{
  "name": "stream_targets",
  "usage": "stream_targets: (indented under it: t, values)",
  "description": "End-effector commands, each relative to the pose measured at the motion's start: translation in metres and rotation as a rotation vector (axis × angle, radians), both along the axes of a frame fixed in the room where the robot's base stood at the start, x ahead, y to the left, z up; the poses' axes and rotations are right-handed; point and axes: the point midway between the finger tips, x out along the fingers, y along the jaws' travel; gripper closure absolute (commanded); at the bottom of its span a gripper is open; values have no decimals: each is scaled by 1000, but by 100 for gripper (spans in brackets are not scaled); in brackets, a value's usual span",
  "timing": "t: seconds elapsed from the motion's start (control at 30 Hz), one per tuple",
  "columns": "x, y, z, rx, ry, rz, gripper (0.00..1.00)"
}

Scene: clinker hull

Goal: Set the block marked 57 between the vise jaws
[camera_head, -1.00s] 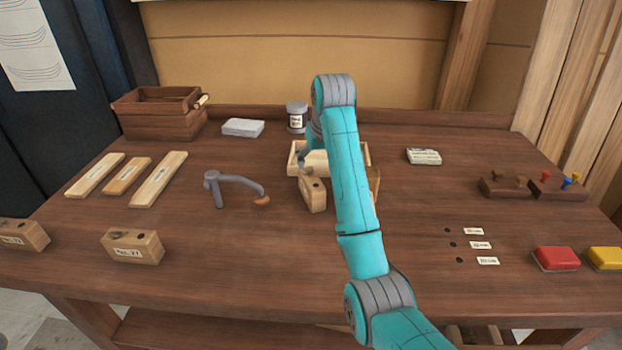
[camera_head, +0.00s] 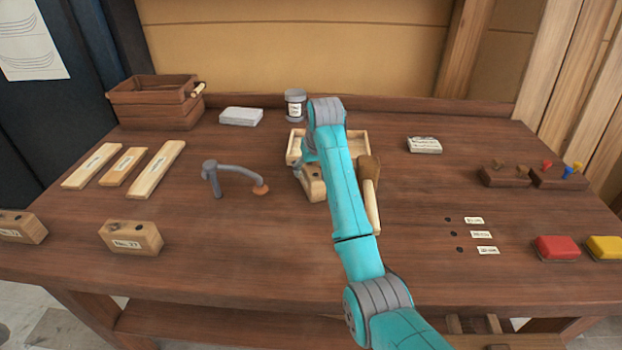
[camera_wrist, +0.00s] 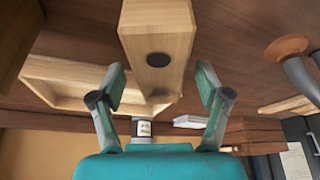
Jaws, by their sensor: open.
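A pale wooden block (camera_head: 315,185) with a dark round hole stands mid-bench, partly hidden by my arm. It fills the top middle of the wrist view (camera_wrist: 158,20), and no number can be read on it. My gripper (camera_wrist: 160,82) is open, with one finger on each side of the block's near end. In the head view my arm mostly hides the gripper. Another block (camera_head: 131,238), with a label that looks like No. 27, stands front left. A further block (camera_head: 22,227) is at the left edge, its label hard to read. I cannot clearly make out vise jaws.
A shallow wooden tray (camera_head: 358,145) lies behind the block, and a mallet (camera_head: 369,185) lies right of my arm. Red (camera_head: 556,248) and yellow (camera_head: 604,247) blocks sit front right. The front middle is clear.

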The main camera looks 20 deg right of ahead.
Motion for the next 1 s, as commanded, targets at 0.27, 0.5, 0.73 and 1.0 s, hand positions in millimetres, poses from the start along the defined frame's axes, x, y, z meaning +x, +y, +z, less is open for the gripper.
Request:
stream_targets:
  t: [0.27,0.5,0.73,1.0]
  values:
    - [2,0,-5,0,0,0,24]
    - [2,0,-5,0,0,0,74]
    - [2,0,-4,0,-1,0,100]
    - [3,0,10,0,-4,0,100]
